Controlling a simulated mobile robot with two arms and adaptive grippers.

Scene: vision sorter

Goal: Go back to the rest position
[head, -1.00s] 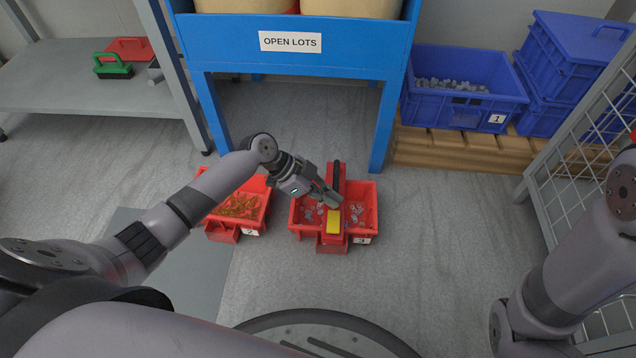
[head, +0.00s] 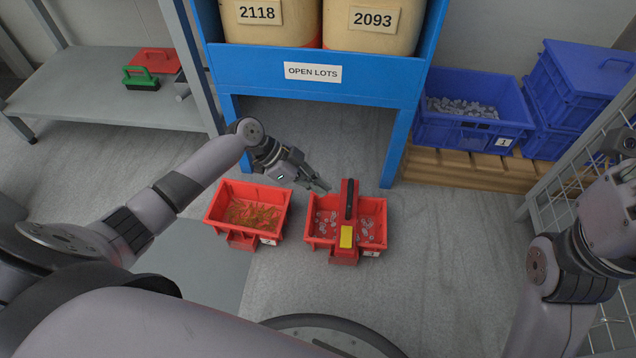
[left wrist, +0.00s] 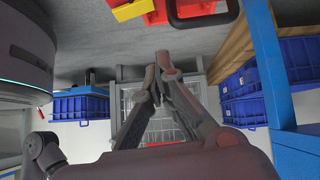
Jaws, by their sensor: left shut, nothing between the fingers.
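My left gripper (head: 322,187) is shut and empty. In the head view it hangs in the air near the upper left of a red bin (head: 313,242), apart from the black handle (head: 349,198) that stands over it. In the left wrist view its fingers (left wrist: 160,62) are together with nothing between them. My right arm (head: 560,275) comes in at the lower right, folded beside the wire mesh; its fingertips do not show clearly.
A second red bin (head: 214,214) with orange pieces stands left. A blue rack (head: 340,90) marked OPEN LOTS is ahead. A blue crate (head: 455,130) sits on a wooden pallet (head: 480,170). A grey bench (head: 90,95) holds brushes. Open floor lies between.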

